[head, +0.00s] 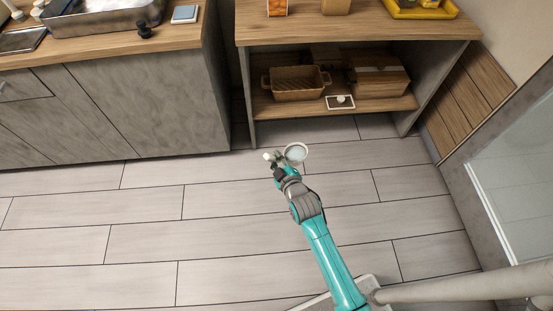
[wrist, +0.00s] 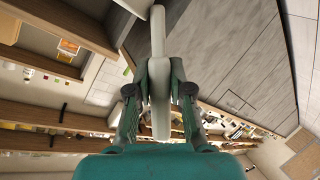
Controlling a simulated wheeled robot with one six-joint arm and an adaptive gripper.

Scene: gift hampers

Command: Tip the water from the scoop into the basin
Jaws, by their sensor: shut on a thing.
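My gripper (head: 277,161) is shut on the handle of a pale scoop (head: 295,152), held out over the floor in front of the shelf unit. The scoop's round bowl faces up in the head view, with a pale grey inside; I cannot tell the water level. In the wrist view the pale handle (wrist: 158,45) runs between the two fingers of my gripper (wrist: 160,75). A metal basin (head: 112,26) stands on the left counter at the top left, well apart from the scoop. Its far part is cut off by the frame.
The wooden counter (head: 175,35) carries a small blue-grey device (head: 185,14) and a dark knob-like object (head: 146,30). The shelf unit holds a wicker basket (head: 297,90) and boxes (head: 378,78). A glass panel (head: 515,185) stands at right. The tiled floor at left is clear.

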